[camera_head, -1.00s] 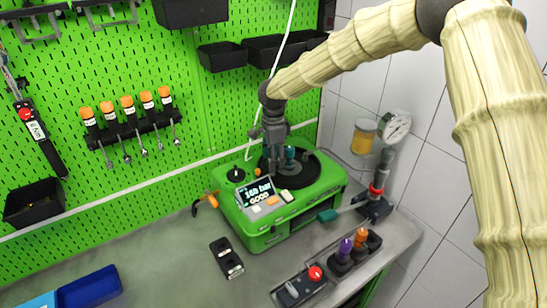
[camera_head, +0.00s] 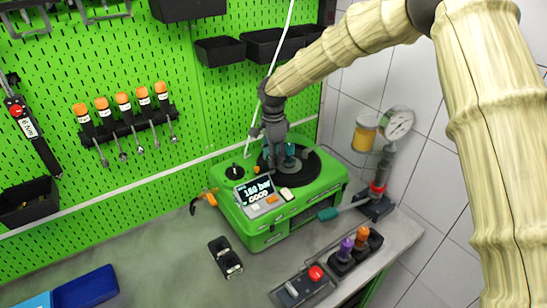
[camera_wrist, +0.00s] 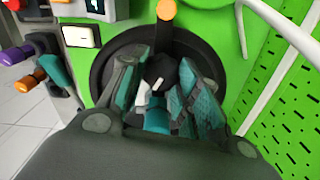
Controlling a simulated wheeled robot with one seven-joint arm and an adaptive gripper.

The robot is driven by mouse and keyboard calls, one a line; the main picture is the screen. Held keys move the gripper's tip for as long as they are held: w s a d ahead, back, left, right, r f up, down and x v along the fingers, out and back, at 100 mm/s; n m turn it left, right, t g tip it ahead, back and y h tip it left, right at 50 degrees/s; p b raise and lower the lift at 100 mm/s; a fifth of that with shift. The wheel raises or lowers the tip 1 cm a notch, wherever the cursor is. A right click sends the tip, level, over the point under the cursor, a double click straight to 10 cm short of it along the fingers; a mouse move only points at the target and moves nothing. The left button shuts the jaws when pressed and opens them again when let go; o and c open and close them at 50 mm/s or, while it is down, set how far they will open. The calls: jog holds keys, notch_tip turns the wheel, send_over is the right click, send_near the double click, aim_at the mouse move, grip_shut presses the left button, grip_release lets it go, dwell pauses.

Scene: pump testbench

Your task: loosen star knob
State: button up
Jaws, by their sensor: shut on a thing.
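The star knob is a teal part (camera_head: 290,152) on the round black disc (camera_head: 312,168) on top of the green pump tester. My gripper (camera_head: 276,160) points down over the disc and is shut on the knob. In the wrist view, the gripper's fingers (camera_wrist: 160,100) reach down on both sides of the knob, and a teal part of the knob (camera_wrist: 157,122) shows between them. The fingers hide much of the knob, so its turn angle cannot be told.
The tester's display (camera_head: 255,191) reads about 160 bar and GOOD. A pressure gauge (camera_head: 398,123) and a yellow jar (camera_head: 364,134) are at the right wall. A black double block (camera_head: 226,258) and a red-button box (camera_head: 302,287) are on the bench. The bench's left middle is clear.

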jog(key=n, duration=0.1)
jog(key=n+b, duration=0.2)
jog(key=shift+w+a+r+n, duration=0.15)
jog(key=shift+w+r+n, duration=0.05)
jog(key=shift+r+n, duration=0.1)
jog(key=n, duration=0.3)
jog(key=shift+b, duration=0.4)
jog(key=n, duration=0.4)
jog(key=shift+a, duration=0.1)
jog(key=n, duration=0.3)
jog(key=shift+n+b, duration=0.3)
jog(key=shift+b, duration=0.05)
jog(key=n, duration=0.4)
jog(key=shift+a+f+n, duration=0.1)
jog(key=shift+n, duration=0.2)
jog(key=n, duration=0.4)
jog(key=o, duration=1)
jog(key=shift+s, duration=0.15)
